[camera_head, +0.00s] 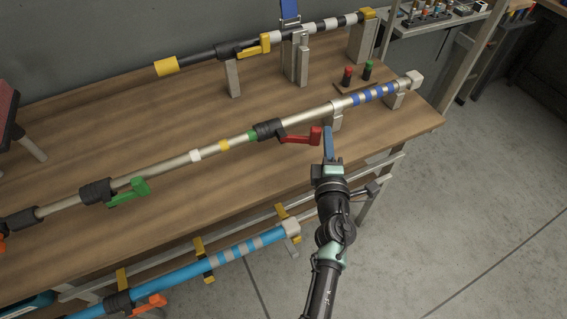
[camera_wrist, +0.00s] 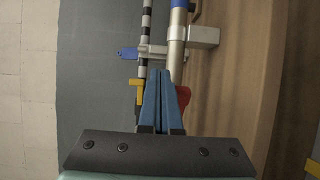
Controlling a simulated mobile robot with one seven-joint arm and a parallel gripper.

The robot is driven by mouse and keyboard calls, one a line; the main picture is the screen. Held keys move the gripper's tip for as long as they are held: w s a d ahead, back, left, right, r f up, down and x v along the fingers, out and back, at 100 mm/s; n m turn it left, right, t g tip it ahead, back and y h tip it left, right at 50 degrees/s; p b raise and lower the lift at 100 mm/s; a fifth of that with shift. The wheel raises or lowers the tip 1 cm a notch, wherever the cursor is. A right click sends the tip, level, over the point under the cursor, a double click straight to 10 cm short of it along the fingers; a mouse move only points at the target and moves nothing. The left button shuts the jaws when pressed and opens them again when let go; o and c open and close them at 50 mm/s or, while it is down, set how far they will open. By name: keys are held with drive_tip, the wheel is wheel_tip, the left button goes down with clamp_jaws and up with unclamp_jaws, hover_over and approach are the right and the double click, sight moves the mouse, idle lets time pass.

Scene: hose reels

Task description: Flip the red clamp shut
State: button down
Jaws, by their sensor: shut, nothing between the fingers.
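The red clamp (camera_head: 299,139) is on the silver pole (camera_head: 190,158) over the workbench, at a dark collar (camera_head: 268,129). Its lever sticks out toward the bench's front edge, with a gap between it and the pole, and its tip is turned up. My gripper (camera_head: 328,131) has blue fingers, shut and empty, just right of the lever's tip. In the wrist view the fingers (camera_wrist: 159,78) point along the pole, and a bit of the red clamp (camera_wrist: 183,97) shows beside them. The rest of it is hidden there. I cannot tell whether they touch.
A green clamp (camera_head: 129,192) sits further left on the same pole. A dark pole with a yellow clamp (camera_head: 252,48) stands behind, and a blue pole (camera_head: 205,262) runs below the front edge. A grey block (camera_head: 335,116) supports the silver pole near my fingers.

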drive_tip(key=shift+w, duration=0.5)
drive_tip(key=shift+s+f, duration=0.1)
drive_tip(key=shift+s, duration=0.05)
idle(1.0)
